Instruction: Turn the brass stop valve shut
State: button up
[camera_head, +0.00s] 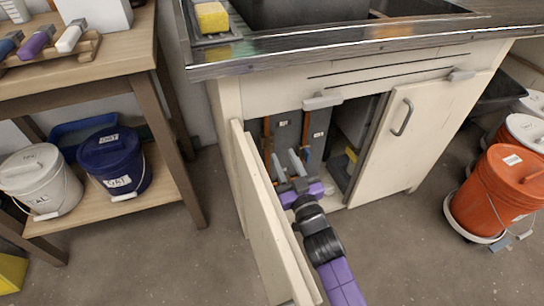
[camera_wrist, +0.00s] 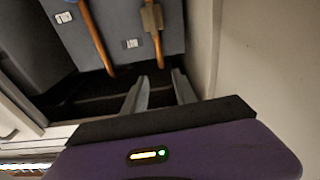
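My gripper (camera_head: 285,161) reaches into the open sink cabinet, with its two pale fingers apart and nothing between them. It also shows in the wrist view (camera_wrist: 160,82), the fingers pointing toward the cabinet's back. Two copper pipes run ahead of the fingers, a left one (camera_wrist: 97,38) and a right one (camera_wrist: 157,50). A brownish block on the right pipe (camera_wrist: 152,18) may be the brass stop valve, but its handle is not clear. The block is beyond the fingertips and apart from them. In the head view, the valve cannot be made out.
The left cabinet door (camera_head: 262,215) stands open beside my arm; the right door (camera_head: 385,145) is shut. The sink counter (camera_head: 340,45) overhangs the opening. Grey panels with small white labels (camera_wrist: 131,43) back the pipes. Orange (camera_head: 500,190) and blue (camera_head: 112,160) buckets stand well outside.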

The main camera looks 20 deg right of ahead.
jog(key=g, duration=0.1)
send_near(271, 145)
jog(key=w, duration=0.2)
jog(key=shift+m, duration=0.3)
jog(key=w+b, duration=0.3)
jog(key=w, duration=0.3)
jog(key=shift+f, duration=0.15)
jog(key=shift+w+b, duration=0.4)
jog(key=shift+w, duration=0.35)
jog(key=shift+c, duration=0.2)
grip_shut()
